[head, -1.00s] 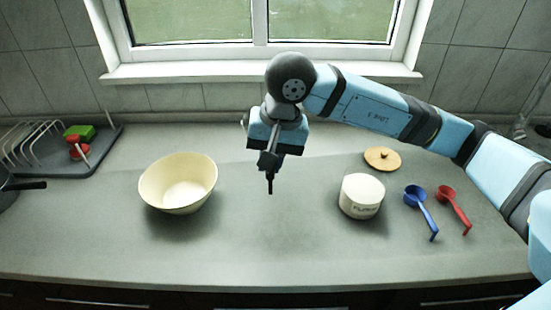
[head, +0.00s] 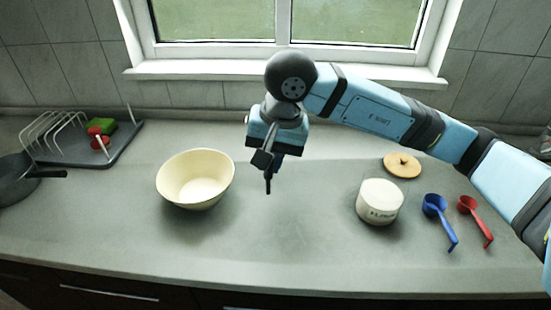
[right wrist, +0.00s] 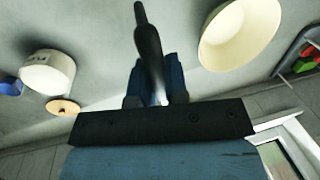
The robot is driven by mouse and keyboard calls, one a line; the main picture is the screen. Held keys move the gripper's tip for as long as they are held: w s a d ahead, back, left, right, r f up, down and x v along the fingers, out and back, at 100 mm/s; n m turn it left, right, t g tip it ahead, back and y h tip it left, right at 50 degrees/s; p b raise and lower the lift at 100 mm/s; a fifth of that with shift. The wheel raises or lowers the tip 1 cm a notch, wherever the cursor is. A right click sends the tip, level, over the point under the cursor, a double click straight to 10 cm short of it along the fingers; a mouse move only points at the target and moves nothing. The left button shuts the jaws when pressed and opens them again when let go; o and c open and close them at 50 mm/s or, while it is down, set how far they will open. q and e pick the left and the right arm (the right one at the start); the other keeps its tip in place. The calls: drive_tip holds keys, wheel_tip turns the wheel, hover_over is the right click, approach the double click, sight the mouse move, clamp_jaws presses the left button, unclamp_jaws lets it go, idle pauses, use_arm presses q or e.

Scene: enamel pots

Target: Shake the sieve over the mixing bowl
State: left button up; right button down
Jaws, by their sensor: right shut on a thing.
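The cream mixing bowl (head: 195,180) stands on the counter left of my right gripper (head: 270,172). It also shows at the top right of the right wrist view (right wrist: 240,32). My right gripper is above the counter, to the right of the bowl and apart from it. It is shut on a dark handle (right wrist: 148,40), whose thin end points down in the head view. I take this for the sieve's handle; no mesh or rim shows clearly, and the rest is hidden by the gripper. My left gripper is in neither view.
A white flour tub (head: 380,203), a round wooden lid (head: 402,165), a blue scoop (head: 440,222) and a red scoop (head: 475,220) lie to the right. A dish rack (head: 75,145) and a dark pan (head: 18,180) are at left. The front middle counter is clear.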

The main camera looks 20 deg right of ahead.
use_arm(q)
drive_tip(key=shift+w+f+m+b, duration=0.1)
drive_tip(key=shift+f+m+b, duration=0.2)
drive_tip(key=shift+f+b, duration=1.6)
use_arm(e)
drive_tip(key=w+a, duration=0.3)
drive_tip(key=a, duration=0.6)
drive_tip(key=w+a+b, duration=0.1)
drive_tip(key=w+a, duration=0.2)
drive_tip(key=a, duration=0.6)
drive_tip(key=shift+w+a, duration=0.4)
idle(1.8)
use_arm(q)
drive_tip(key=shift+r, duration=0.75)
